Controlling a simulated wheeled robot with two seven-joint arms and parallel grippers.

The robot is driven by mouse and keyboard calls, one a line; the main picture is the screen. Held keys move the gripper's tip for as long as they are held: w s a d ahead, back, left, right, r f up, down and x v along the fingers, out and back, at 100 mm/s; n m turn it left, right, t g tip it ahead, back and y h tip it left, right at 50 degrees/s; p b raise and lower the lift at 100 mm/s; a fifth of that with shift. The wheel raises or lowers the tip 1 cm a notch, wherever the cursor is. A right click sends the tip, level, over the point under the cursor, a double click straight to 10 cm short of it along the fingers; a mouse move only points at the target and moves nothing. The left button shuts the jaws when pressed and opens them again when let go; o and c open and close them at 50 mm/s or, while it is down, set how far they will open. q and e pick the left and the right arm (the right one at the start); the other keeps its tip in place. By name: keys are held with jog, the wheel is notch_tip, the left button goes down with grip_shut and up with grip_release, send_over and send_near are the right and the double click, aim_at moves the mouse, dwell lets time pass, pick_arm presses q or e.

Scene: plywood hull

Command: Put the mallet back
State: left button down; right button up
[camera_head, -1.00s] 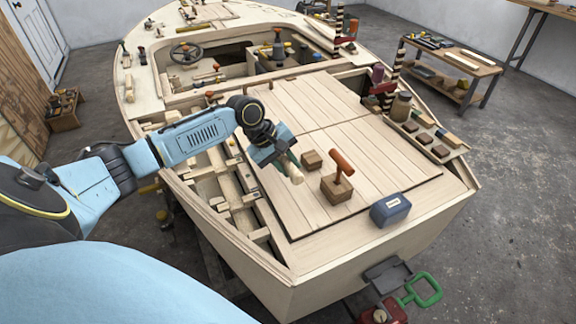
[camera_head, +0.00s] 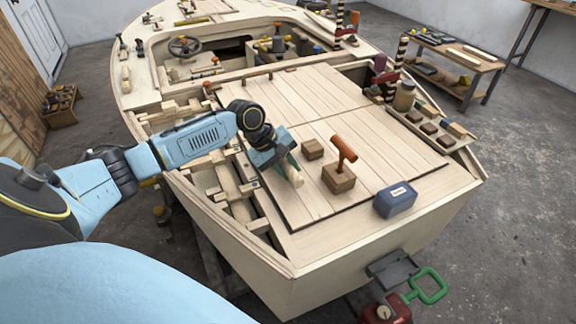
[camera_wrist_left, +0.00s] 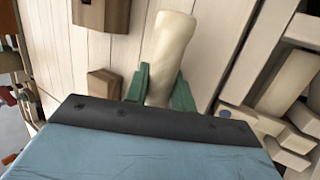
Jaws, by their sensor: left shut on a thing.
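My left gripper (camera_head: 287,165), with green fingers, is shut on a pale, rounded wooden piece, which looks like part of the mallet (camera_head: 296,180). It is over the left part of the plank deck. In the left wrist view the pale piece (camera_wrist_left: 171,50) sticks out beyond the fingers (camera_wrist_left: 160,92) with its blunt end away from the wrist. The rest of it is hidden by the gripper. I cannot tell whether it touches the deck. My right gripper is not in view.
Right of the gripper stand a small wooden block (camera_head: 312,149) and a larger block (camera_head: 338,179) with an orange T-shaped handle (camera_head: 344,150). A blue box (camera_head: 395,200) lies near the deck's front edge. Open framing (camera_head: 232,185) lies left. The mid-deck planks (camera_head: 310,95) are clear.

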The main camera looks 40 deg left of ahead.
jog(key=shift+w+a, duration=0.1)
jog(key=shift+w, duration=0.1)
pick_arm(q)
jog(key=shift+f, duration=0.1)
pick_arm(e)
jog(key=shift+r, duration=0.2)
pick_arm(q)
jog(key=c, duration=1.1)
grip_release()
jog(key=shift+f, duration=0.2)
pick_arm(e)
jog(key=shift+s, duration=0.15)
pick_arm(q)
jog(key=shift+s+f, duration=0.2)
jog(key=p+v, duration=0.3)
jog(key=v, duration=1.1)
jog(key=shift+w, duration=0.3)
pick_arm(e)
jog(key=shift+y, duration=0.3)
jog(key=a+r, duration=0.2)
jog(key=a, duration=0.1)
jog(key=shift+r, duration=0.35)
pick_arm(q)
jog(key=shift+d+r, duration=0.1)
jog(key=shift+r, duration=0.05)
